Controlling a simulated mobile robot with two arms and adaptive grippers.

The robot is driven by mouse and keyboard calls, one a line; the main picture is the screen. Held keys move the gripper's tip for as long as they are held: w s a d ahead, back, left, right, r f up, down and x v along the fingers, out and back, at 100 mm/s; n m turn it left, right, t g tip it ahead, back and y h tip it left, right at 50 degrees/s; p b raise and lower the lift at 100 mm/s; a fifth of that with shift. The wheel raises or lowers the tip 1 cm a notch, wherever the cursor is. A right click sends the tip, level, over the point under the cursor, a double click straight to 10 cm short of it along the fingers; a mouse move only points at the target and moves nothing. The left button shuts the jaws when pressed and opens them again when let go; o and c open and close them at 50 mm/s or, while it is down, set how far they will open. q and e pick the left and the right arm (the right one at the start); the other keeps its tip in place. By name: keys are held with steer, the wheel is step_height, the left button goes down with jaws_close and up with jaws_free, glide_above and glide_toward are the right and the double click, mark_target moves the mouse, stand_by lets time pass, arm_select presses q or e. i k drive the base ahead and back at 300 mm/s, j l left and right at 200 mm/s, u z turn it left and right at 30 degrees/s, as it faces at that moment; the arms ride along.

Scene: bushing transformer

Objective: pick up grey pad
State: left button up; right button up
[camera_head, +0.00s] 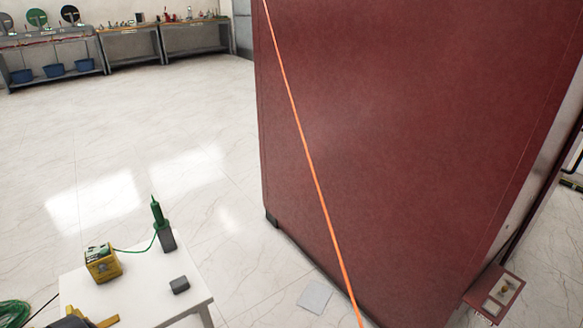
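A small dark grey block with rounded edges (179,285), which looks like the grey pad, lies on the white table (137,290) near its right edge. A flat, light grey square (315,298) lies on the floor at the foot of the red cabinet, to the right of the table. No gripper can be made out for certain, so neither hand shows at the block. A yellow and dark object (82,319) is cut off by the bottom edge at the lower left; I cannot tell what it is.
A yellow box device (102,262) and a green probe in a dark stand (162,225) are on the table, joined by a green cord. A large red cabinet (400,130) fills the right, crossed by an orange line (309,165). Open floor lies behind the table.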

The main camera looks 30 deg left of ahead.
mark_target(180, 284)
steer(key=u, duration=2)
